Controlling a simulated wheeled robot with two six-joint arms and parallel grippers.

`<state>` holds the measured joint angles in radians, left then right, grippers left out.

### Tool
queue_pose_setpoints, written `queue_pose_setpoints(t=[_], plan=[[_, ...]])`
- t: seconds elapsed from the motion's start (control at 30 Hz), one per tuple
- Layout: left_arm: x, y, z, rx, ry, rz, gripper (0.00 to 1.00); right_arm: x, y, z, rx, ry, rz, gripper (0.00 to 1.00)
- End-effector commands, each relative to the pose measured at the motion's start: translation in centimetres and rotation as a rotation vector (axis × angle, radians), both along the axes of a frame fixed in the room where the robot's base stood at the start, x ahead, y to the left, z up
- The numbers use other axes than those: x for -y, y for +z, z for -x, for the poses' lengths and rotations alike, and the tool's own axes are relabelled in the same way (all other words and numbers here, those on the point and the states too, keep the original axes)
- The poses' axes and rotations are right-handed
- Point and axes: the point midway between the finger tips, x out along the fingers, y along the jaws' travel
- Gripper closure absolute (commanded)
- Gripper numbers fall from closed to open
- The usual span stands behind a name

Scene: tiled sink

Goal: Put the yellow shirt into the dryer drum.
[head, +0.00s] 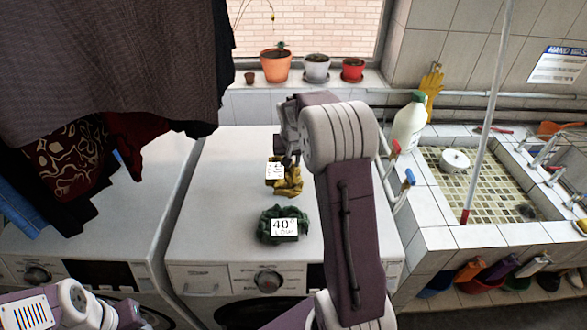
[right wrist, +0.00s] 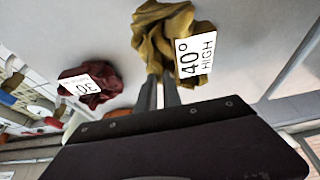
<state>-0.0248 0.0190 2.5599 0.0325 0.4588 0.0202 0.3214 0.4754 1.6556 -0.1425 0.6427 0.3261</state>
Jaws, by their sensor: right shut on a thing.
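The yellow shirt (head: 290,183) is a crumpled bundle at the top of the right white machine. In the right wrist view the yellow shirt (right wrist: 160,35) carries a white tag reading 40° HIGH. My right gripper (head: 291,160) reaches over it from behind my arm. In the right wrist view its fingers (right wrist: 160,76) are close together and shut on the shirt's edge. The dark round door (head: 262,313) on the right machine's front is cut off by the lower edge; no drum interior shows. I cannot tell which machine is the dryer. My left gripper is out of view.
A green cloth (head: 270,226) tagged 40° LOW lies in front of the shirt. A dark red cloth (right wrist: 92,84) with a tag lies nearby in the right wrist view. Hanging clothes (head: 110,60) cover the upper left. A tiled sink (head: 450,238) stands at right.

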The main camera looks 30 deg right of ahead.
Motion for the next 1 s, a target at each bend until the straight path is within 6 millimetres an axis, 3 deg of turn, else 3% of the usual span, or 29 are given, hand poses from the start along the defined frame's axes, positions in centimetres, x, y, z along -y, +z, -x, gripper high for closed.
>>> queue_pose_setpoints(t=[0.23,0.6,0.7,1.0], plan=[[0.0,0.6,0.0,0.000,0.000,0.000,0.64,0.0,-3.7,0.1,-0.003,0.001,0.000,1.00],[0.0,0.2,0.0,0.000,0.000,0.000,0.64,0.0,-4.3,0.1,0.000,0.001,0.000,1.00],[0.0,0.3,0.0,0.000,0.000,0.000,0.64,0.0,-4.2,0.1,-0.001,0.001,0.000,0.69],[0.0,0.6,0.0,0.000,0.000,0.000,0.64,0.0,-3.9,0.1,-0.001,0.001,0.000,0.69]])
